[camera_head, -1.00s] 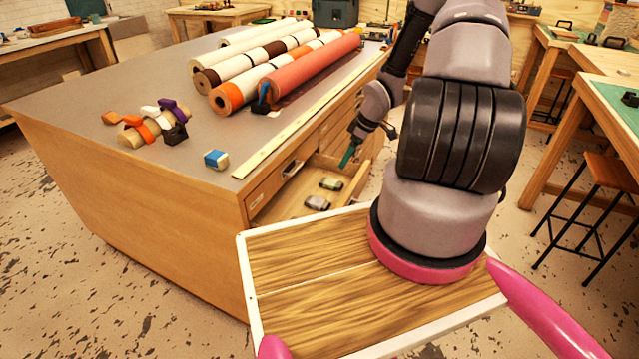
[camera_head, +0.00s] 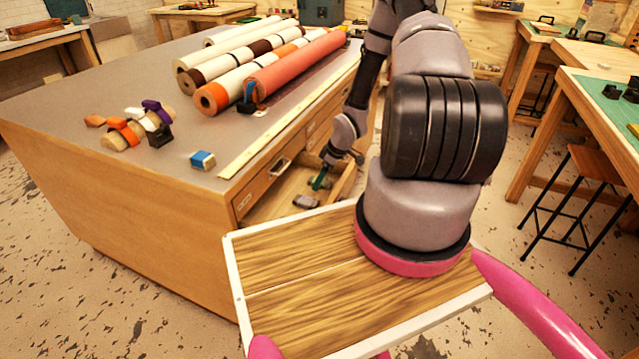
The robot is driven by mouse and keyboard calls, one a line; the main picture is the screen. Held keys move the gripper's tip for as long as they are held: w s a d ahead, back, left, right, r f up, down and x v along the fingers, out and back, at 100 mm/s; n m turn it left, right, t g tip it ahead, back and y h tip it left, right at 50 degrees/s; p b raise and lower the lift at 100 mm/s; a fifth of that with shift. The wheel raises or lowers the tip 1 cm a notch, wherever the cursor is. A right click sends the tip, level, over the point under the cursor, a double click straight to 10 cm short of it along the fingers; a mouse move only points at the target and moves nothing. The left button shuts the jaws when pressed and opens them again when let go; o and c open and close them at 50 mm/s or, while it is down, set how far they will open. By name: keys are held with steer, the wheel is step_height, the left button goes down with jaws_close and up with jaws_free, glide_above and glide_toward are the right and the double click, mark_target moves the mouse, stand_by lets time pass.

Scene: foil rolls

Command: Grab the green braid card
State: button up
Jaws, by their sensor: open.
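The drawer (camera_head: 277,208) of the workbench is pulled out. Two small cards lie in it. The green braid card (camera_head: 325,184) is at the back, mostly covered by my gripper's dark teal fingers. A greyish card (camera_head: 306,202) lies in front of it, in plain sight. My gripper (camera_head: 319,182) is down in the drawer, right at the green card. It is open. Whether its fingers straddle or touch the card is too small to tell.
The drawer's front panel (camera_head: 343,186) stands close to my gripper's right. On the bench top (camera_head: 100,90) are several foil rolls (camera_head: 250,70), a blue and white block (camera_head: 203,160) and a wooden holder (camera_head: 122,135) with coloured pieces. A stool (camera_head: 598,165) stands at right.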

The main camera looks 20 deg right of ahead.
jaws_close()
